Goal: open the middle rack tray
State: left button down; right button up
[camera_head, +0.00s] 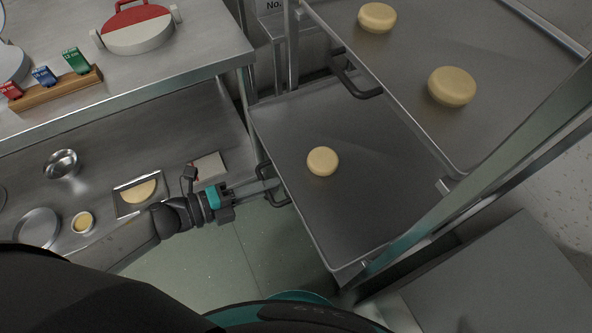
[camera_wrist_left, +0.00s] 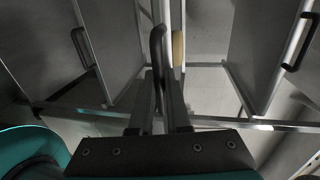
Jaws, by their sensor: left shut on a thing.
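The rack tray (camera_head: 365,215) is a grey metal sheet with one pale round dough piece (camera_head: 322,161) on it, below an upper tray in the head view. Its dark handle (camera_head: 264,172) is on the edge facing my left arm. My left gripper (camera_head: 272,185) is shut on this handle. In the left wrist view, the handle (camera_wrist_left: 157,45) stands as a dark bar between the two fingers (camera_wrist_left: 160,90). I cannot tell how far the tray is out of the rack. My right gripper is not in view.
The upper tray (camera_head: 415,70) bears two dough pieces and has its own dark handle (camera_head: 357,80). A rack post (camera_head: 490,180) runs along the right. At left is a steel counter (camera_head: 190,50) with a lower shelf (camera_head: 105,165) holding bowls. Green floor (camera_head: 270,250) lies open below the gripper.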

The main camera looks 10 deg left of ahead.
pick_arm(q)
jog(key=f+v, duration=0.1)
jog(key=v, duration=0.6)
jog(key=shift+s+a+f, duration=0.25)
jog(key=shift+s+a, duration=0.1)
jog(key=shift+a, duration=0.15)
jog(key=c, duration=0.9)
grip_release()
jog(key=p+v, duration=0.1)
jog(key=v, duration=1.4)
jog(key=shift+a, duration=0.1)
